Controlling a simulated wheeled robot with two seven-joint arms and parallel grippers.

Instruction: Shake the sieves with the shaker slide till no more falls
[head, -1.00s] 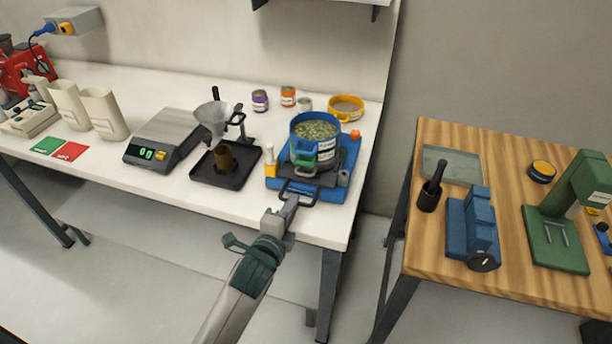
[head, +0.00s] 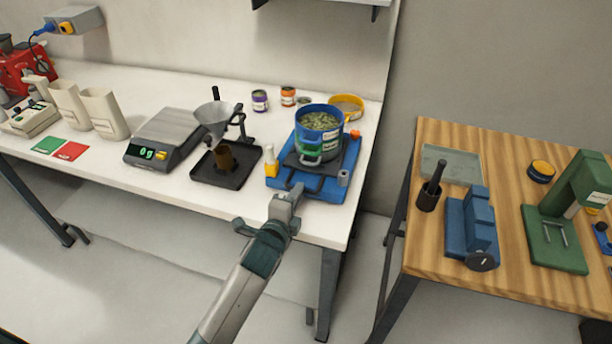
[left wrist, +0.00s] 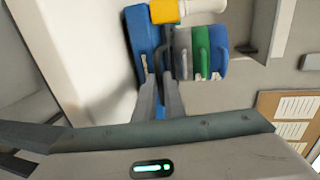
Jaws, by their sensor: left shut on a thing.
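The sieve stack, with a blue top sieve (head: 319,112) full of greenish bits and a green sieve (head: 311,145) below, stands upright on the dark shaker slide (head: 304,168). The slide sits on a blue base (head: 347,163) near the table's right end. My left gripper (head: 291,196) is shut on the slide's front handle (head: 297,184). In the left wrist view my left gripper (left wrist: 158,92) has its fingers at the dark handle, beside the green sieve (left wrist: 200,54) and the blue base (left wrist: 143,45). The lowest part of the stack is partly hidden. My right gripper is out of view.
A yellow-and-white bottle (head: 270,161) stands at the base's left edge. A yellow-rimmed sieve or dish (head: 346,106) and small tins (head: 260,100) are behind. A funnel stand on a black tray (head: 226,170) and a scale (head: 166,136) are left. The wooden table (head: 500,235) is right.

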